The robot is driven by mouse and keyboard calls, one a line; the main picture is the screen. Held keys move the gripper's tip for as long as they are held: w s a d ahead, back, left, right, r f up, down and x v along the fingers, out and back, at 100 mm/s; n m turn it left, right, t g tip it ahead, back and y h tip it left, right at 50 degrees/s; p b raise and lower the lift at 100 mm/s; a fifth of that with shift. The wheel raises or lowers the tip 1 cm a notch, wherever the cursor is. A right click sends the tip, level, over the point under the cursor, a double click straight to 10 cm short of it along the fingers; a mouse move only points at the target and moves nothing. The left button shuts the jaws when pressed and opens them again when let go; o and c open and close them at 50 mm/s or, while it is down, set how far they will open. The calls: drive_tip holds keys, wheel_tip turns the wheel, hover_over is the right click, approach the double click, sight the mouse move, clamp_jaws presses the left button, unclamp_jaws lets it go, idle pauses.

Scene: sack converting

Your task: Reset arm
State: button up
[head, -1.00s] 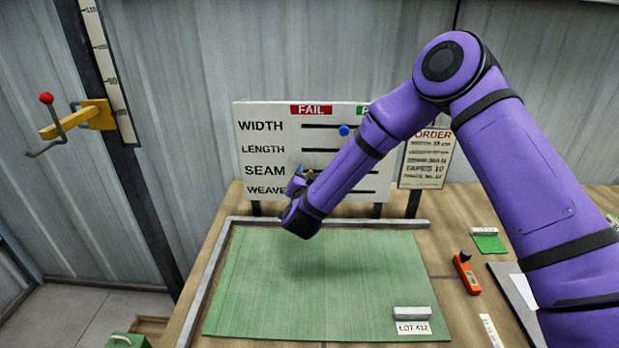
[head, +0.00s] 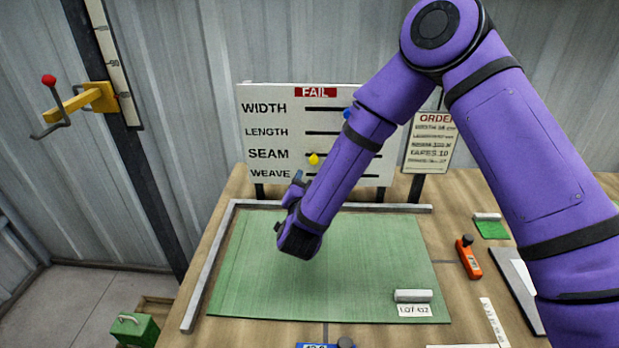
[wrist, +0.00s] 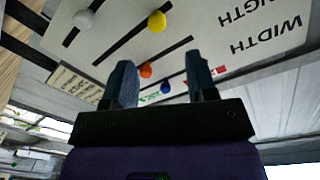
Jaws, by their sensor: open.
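My purple arm reaches in from the right in the head view, and its end with my gripper (head: 285,229) hangs above the green woven sheet on the bench. In the wrist view my gripper (wrist: 163,82) shows two blue-grey fingers spread apart with nothing between them. Past the fingers is the white inspection board (wrist: 222,35), seen upside down. In the head view this board (head: 270,122) stands behind the bench's back rail, and my arm covers part of its right side.
The green sheet (head: 260,270) lies inside a grey rail, with a light bar (head: 413,295) on its near right corner. An orange tool (head: 468,260) lies to the right. An order card (head: 431,145) stands behind. A yellow bracket (head: 85,100) juts from the left post.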

drive_tip(key=shift+r, duration=0.1)
drive_tip(key=w+d+r+n+g+y, duration=0.1)
drive_tip(key=w+d+r+n+y, duration=0.1)
drive_tip(key=r, duration=0.4)
drive_tip(key=w+d+r+n+g+y, duration=0.1)
drive_tip(key=d+r+n+y, duration=0.1)
drive_tip(key=r, duration=0.4)
drive_tip(key=s+d+r+n+g+y, duration=0.15)
drive_tip(key=s+d+r+g, duration=0.3)
drive_tip(key=d+r, duration=0.45)
drive_tip(key=s+d+r+g+h, duration=0.2)
drive_tip(key=s+d, duration=0.8)
drive_tip(key=s, duration=0.5)
drive_tip(key=s+d+r+g+h, duration=0.2)
drive_tip(key=s+d+r+g, duration=0.2)
drive_tip(key=s+d, duration=0.6)
drive_tip(key=s, duration=0.5)
drive_tip(key=shift+d, duration=0.35)
drive_tip(key=shift+n+h, duration=0.25)
